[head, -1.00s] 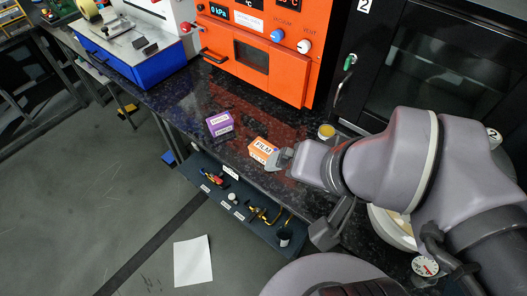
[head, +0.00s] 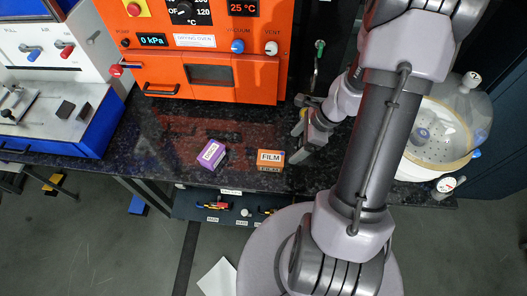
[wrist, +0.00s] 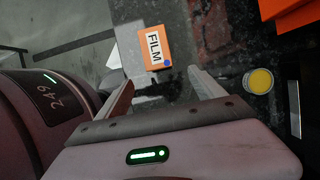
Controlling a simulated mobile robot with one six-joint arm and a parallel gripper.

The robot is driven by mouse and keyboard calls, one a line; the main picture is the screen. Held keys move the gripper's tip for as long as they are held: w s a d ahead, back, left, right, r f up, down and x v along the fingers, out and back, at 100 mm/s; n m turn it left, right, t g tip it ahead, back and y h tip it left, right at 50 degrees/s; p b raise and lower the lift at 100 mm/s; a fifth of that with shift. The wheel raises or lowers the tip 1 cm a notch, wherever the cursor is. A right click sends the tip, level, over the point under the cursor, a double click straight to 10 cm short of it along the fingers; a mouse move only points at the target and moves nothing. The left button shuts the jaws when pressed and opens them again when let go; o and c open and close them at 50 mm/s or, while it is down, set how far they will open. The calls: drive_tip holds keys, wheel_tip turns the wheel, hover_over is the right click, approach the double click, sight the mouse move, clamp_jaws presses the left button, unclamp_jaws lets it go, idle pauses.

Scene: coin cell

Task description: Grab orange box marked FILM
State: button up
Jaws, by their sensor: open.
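The orange box marked FILM (head: 271,159) sits on the dark speckled counter near its front edge. It also shows in the wrist view (wrist: 154,51), ahead of the fingertips and roughly between their lines. My gripper (head: 299,136) is just right of the box in the head view, apart from it. In the wrist view my gripper (wrist: 162,77) has its two fingers spread with nothing between them.
A purple box (head: 211,154) stands left of the orange box. The orange drying oven (head: 200,85) is behind. A yellow-topped round container (wrist: 259,81) stands right of my fingers in the wrist view. A glass desiccator (head: 440,130) stands at the right.

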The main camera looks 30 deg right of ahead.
sight(280, 158)
drive_tip(key=b+x, duration=0.5)
drive_tip(key=x, duration=0.6)
drive_tip(key=shift+w+a+f+b, duration=0.1)
drive_tip(key=shift+a+f+b, duration=0.2)
drive_tip(key=shift+b, duration=0.05)
drive_tip(key=shift+r, duration=0.1)
drive_tip(key=shift+c, duration=0.2)
drive_tip(key=c, duration=1.5)
